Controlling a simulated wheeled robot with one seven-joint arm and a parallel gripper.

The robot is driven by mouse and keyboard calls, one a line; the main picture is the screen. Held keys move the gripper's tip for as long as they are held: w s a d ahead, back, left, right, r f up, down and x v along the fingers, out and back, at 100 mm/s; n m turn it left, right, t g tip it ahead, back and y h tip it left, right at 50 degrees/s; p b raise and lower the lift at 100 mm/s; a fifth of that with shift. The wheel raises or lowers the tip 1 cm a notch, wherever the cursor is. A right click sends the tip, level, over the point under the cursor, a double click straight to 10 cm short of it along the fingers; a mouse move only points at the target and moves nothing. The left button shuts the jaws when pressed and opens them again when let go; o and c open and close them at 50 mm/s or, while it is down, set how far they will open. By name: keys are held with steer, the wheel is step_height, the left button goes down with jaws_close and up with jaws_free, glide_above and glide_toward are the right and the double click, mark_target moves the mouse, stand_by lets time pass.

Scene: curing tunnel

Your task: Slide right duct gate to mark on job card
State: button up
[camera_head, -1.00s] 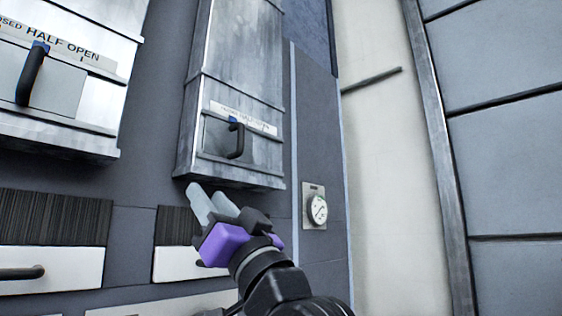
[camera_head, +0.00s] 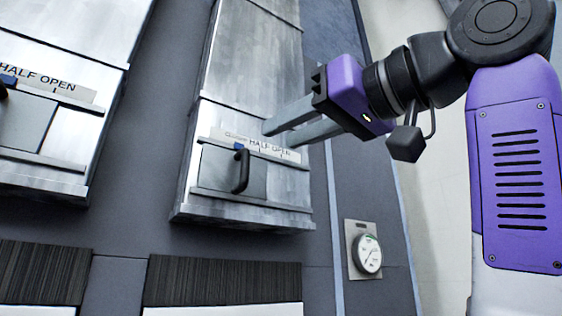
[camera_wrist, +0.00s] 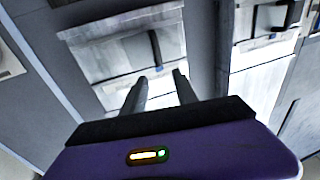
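The right duct (camera_head: 250,65) is a pale metal box with a sliding gate (camera_head: 218,168) near its lower end. The gate carries a black upright handle (camera_head: 241,172) with a blue tip at its top. Behind it a scale strip (camera_head: 285,153) reads HALF OPEN, with a smaller, blurred word at its left end. The blue tip sits left of HALF. My gripper (camera_head: 275,136) is open and empty, its two fingers apart, above and right of the handle and not touching it. In the wrist view the fingers (camera_wrist: 158,85) point toward the handle (camera_wrist: 155,48). No job card shows.
The left duct (camera_head: 70,30) has a similar HALF OPEN strip (camera_head: 55,84) and a handle at the picture's edge. A round gauge (camera_head: 367,253) is on the wall right of and below the right duct. Dark ribbed panels (camera_head: 222,280) lie below.

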mark_target(249, 159)
steer(key=p+x, duration=0.1)
steer(key=x, duration=0.2)
steer(key=f+p+x, duration=0.1)
steer(key=x, duration=0.2)
steer(key=shift+w+a+f+p, duration=0.1)
steer(key=shift+f+p, duration=0.1)
steer(key=shift+p, duration=0.2)
steer(key=shift+w+a+f, duration=0.15)
steer(key=shift+w+a, duration=0.4)
steer(key=shift+a, duration=0.05)
steer(key=shift+c, duration=0.4)
jaws_close()
steer(key=shift+d, duration=0.1)
